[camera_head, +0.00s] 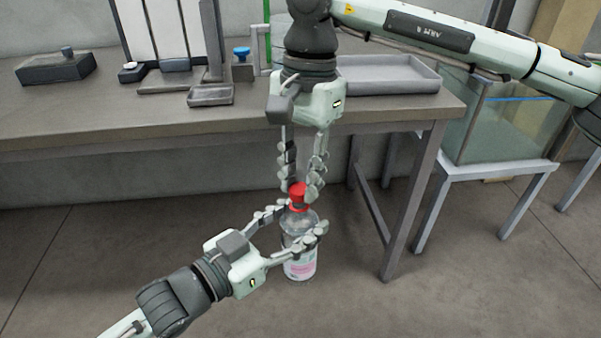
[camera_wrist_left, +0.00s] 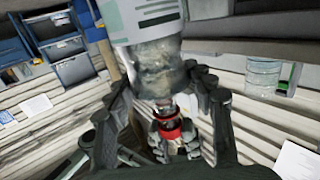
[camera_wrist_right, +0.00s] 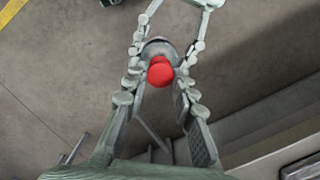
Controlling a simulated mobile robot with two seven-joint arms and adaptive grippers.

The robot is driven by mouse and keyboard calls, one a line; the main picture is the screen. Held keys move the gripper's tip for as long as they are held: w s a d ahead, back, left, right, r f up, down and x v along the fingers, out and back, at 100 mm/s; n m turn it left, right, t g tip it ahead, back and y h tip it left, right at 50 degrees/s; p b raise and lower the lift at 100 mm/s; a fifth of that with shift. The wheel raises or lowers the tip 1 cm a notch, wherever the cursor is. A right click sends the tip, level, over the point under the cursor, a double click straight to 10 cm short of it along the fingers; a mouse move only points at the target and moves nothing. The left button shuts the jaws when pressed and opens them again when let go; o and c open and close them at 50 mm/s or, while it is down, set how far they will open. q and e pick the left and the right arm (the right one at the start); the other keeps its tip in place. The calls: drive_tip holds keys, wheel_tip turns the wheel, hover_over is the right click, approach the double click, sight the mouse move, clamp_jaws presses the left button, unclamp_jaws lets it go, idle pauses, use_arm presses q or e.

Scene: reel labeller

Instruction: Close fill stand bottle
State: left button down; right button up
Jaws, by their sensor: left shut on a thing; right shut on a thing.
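A clear bottle (camera_head: 301,264) with a white and pink label is held upright in front of the table. My left gripper (camera_head: 297,222) is shut around its upper body from the lower left. A red cap (camera_head: 298,190) is at the top of the bottle. My right gripper (camera_head: 301,183) points down from above, its fingers shut on the red cap. The bottle (camera_wrist_left: 155,60) fills the upper middle of the left wrist view, with the red cap (camera_wrist_left: 172,130) below it. The right wrist view looks down on the red cap (camera_wrist_right: 160,71) between the fingers. Whether the cap is fully seated cannot be told.
A table (camera_head: 130,128) stands behind the bottle, with a grey tray (camera_head: 388,75), a small dish (camera_head: 211,95) and a dark block (camera_head: 55,68) on it. A glass tank (camera_head: 508,120) on a stand is at the right. The floor around the bottle is clear.

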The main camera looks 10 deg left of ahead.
drive_tip(key=shift+f, duration=0.6)
idle(0.3)
